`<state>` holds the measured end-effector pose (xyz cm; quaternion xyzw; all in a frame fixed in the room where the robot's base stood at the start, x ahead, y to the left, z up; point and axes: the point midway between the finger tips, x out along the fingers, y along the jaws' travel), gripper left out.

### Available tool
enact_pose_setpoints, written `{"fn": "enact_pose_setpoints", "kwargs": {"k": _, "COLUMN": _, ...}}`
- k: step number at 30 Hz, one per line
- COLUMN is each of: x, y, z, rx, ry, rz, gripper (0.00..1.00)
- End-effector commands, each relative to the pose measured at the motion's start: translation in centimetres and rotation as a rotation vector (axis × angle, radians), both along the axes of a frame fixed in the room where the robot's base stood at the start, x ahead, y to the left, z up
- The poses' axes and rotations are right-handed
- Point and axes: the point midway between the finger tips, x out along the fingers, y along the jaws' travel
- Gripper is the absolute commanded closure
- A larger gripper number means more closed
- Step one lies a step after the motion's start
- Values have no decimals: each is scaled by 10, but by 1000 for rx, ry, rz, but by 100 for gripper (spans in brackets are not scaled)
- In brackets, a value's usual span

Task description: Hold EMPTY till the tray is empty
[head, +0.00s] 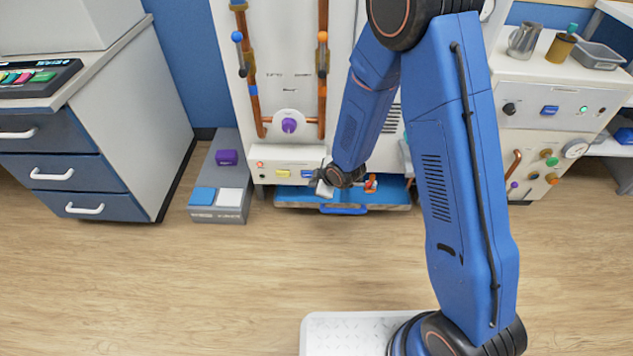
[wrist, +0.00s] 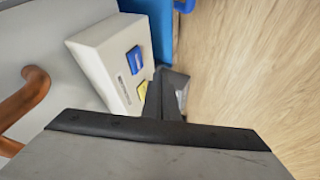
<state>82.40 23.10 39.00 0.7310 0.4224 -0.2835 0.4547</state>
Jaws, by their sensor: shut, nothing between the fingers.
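The white control panel on the machine's lower front carries a yellow button (head: 283,173) and a blue button (head: 307,173). In the wrist view the yellow button (wrist: 142,91) is beside my finger and partly hidden by it, and the blue button (wrist: 134,60) is clear. Their labels are too small to read. My gripper (head: 325,189) is shut and empty, in front of the panel's right part. In the wrist view its fingers (wrist: 170,82) are close to the yellow button; I cannot tell whether they touch. The blue tray (head: 393,190) lies below the panel, partly hidden by my arm.
A small orange-red object (head: 371,184) shows at the tray. A blue handle (head: 343,209) is on the tray's front. A low grey box (head: 219,214) with blue, white and purple parts stands left. Drawers (head: 70,176) are farther left. The wooden floor in front is clear.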

Motion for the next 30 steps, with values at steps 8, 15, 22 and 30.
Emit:
{"fn": "enact_pose_setpoints", "kwargs": {"k": 8, "x": 19, "y": 14, "z": -32, "rx": 0, "ry": 2, "rz": -2, "gripper": 100}}
{"fn": "enact_pose_setpoints", "kwargs": {"k": 15, "x": 45, "y": 18, "z": -43, "rx": 0, "ry": -1, "rz": -1, "gripper": 100}}
{"fn": "enact_pose_setpoints", "kwargs": {"k": 22, "x": 63, "y": 18, "z": -43, "rx": 0, "ry": 0, "rz": -1, "gripper": 100}}
{"fn": "enact_pose_setpoints", "kwargs": {"k": 30, "x": 66, "y": 18, "z": -43, "rx": -1, "ry": 0, "rz": 0, "gripper": 100}}
